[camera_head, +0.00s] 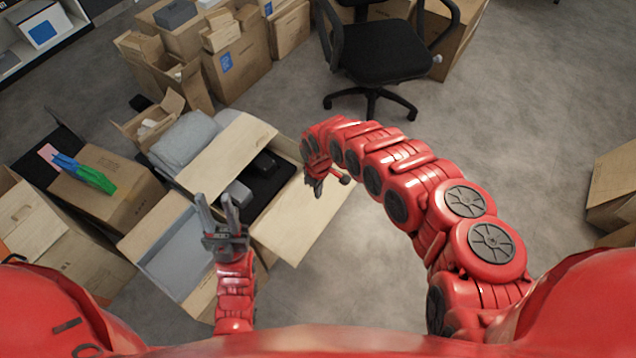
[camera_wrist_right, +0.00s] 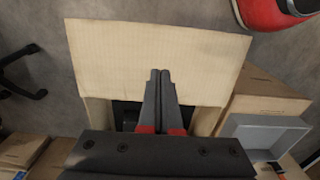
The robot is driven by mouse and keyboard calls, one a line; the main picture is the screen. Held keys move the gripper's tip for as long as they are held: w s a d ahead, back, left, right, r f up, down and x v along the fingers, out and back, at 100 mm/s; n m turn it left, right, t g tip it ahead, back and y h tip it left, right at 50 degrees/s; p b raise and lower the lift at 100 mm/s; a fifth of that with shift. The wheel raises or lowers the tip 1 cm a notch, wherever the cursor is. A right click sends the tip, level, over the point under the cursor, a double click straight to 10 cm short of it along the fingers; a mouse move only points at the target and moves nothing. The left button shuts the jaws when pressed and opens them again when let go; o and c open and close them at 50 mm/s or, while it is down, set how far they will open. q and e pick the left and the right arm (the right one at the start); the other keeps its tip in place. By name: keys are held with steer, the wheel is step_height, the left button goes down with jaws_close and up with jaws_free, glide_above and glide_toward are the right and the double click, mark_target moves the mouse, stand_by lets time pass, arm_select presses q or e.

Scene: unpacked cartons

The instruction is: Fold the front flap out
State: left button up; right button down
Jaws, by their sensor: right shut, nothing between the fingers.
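The open carton stands near the middle of the head view, with black things (camera_head: 266,178) inside it. One pale flap (camera_head: 300,218) slopes outward on its right side; in the wrist view a wide flap (camera_wrist_right: 160,48) spreads away from the opening. Another flap (camera_head: 226,153) lies slanted over the opening's left part. My right gripper (camera_head: 318,188) is over the carton's right side; in the wrist view its fingers (camera_wrist_right: 160,74) are shut and empty, overlapping the wide flap. Contact cannot be told. My left gripper (camera_head: 217,203) is open, at the carton's near left.
A grey-lined open box (camera_head: 172,262) stands at the left, also in the wrist view (camera_wrist_right: 268,132). A box with blue and green items (camera_head: 110,196) is farther left. Cartons (camera_head: 238,62) and an office chair (camera_head: 385,52) stand behind.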

mark_target(317, 211)
steer(key=f+b, duration=0.7)
steer(key=f, duration=0.1)
steer(key=f+b, duration=0.7)
steer(key=f, duration=0.1)
steer(key=shift+w+a, duration=0.2)
steer(key=shift+r+p, duration=0.5)
step_height(317, 211, up, 11)
steer(key=p, duration=1)
steer(key=shift+s+d, duration=0.25)
steer(key=shift+w+a, duration=0.1)
